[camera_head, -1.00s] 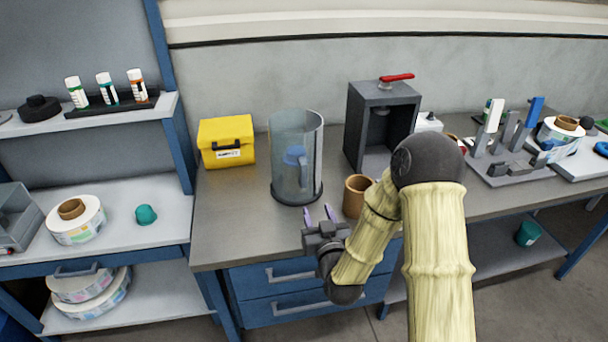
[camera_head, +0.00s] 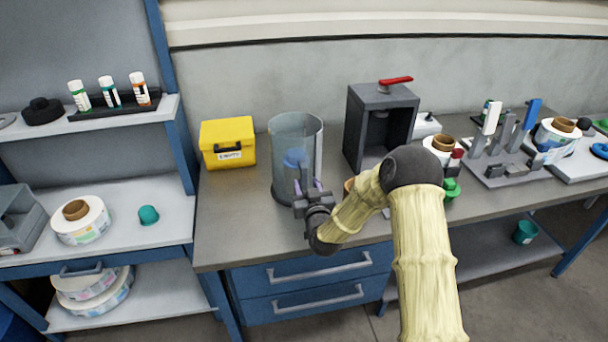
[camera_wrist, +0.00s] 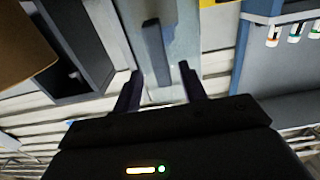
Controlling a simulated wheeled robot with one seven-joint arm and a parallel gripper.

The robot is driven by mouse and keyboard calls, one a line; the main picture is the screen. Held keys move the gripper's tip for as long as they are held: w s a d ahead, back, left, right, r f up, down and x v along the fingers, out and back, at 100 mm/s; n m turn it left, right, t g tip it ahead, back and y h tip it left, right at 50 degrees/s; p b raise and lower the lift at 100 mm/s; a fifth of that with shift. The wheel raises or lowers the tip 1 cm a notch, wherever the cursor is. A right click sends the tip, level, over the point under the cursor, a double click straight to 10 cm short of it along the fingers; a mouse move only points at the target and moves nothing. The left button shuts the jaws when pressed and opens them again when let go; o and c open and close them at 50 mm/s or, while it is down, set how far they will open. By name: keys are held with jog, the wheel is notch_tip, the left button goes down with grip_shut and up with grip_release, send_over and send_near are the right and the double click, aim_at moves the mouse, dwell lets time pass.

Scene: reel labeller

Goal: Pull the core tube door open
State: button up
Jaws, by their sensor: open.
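The core tube (camera_head: 290,131) is an upright, see-through grey cylinder on a dark base on the bench, with a blue shape visible inside. Its door handle is an upright grey bar at the front, and it shows clearly in the wrist view (camera_wrist: 155,50). The door looks closed. My gripper (camera_head: 308,186) is in front of the tube, low by the handle. In the wrist view my gripper (camera_wrist: 160,72) is open, its two fingers spread to either side of the handle's line, with the handle beyond the tips. Contact with the handle is not visible.
A brown cardboard ring (camera_head: 348,185) stands close right, partly hidden by my arm. A dark box with a red lever (camera_head: 397,79) stands behind it. A yellow case (camera_head: 228,143) is at the left. The bench's front left is clear.

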aim_at(304, 178)
jog(key=shift+p+x, duration=0.4)
jog(key=shift+x, duration=1.85)
grip_shut()
